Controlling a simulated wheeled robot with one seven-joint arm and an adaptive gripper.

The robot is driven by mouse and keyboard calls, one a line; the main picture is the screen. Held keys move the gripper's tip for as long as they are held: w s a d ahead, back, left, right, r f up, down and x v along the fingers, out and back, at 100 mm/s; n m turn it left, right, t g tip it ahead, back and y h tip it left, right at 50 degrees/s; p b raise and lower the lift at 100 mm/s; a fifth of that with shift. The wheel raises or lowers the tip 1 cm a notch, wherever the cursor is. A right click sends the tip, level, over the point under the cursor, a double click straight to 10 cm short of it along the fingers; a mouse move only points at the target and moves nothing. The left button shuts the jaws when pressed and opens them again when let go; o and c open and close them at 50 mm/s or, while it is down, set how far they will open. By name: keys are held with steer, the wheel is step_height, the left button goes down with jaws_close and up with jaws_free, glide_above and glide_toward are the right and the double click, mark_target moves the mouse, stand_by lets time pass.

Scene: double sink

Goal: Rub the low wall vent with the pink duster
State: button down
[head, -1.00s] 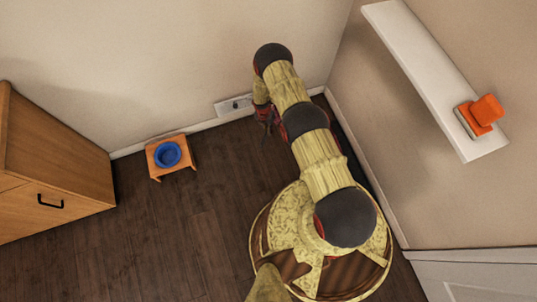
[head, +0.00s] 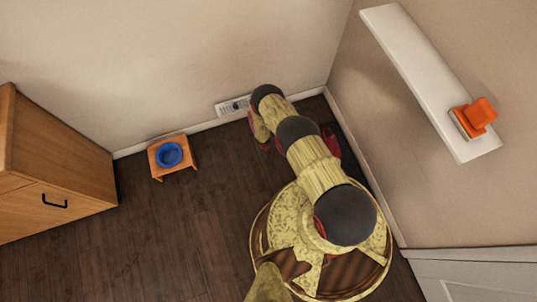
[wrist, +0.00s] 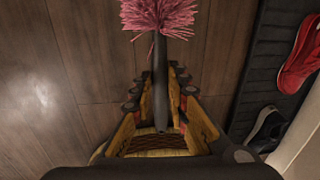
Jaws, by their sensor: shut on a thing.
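The low wall vent (head: 228,107) is a pale grille just above the floor on the back wall, with my arm close to its right. In the wrist view my gripper (wrist: 158,84) is shut on the dark handle of the pink duster (wrist: 158,14). The pink bristles point away from my gripper, over the wooden floor, and are cut off by the top edge. The vent does not show in the wrist view. In the head view my arm hides most of my gripper, and I cannot make out the duster.
A dark mat (wrist: 262,55) with a red shoe (wrist: 299,50) and a dark shoe (wrist: 266,127) lies along the right wall. A blue bowl (head: 168,154) sits in a low wooden stand. A wooden cabinet (head: 50,165) is at left. A shelf (head: 415,60) holds an orange item.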

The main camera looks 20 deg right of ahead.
steer(key=b, duration=0.1)
steer(key=w+b, duration=0.1)
steer(key=shift+w+f+b, duration=0.25)
steer(key=shift+b, duration=0.05)
steer(key=w+b, duration=0.4)
steer(key=b, duration=0.3)
steer(key=shift+r+b, duration=0.15)
steer(key=shift+b, duration=0.15)
steer(key=shift+w, duration=0.1)
steer(key=shift+r, duration=0.15)
steer(key=shift+w, duration=1.1)
steer(key=shift+d, duration=0.2)
steer(key=shift+d, duration=1.8)
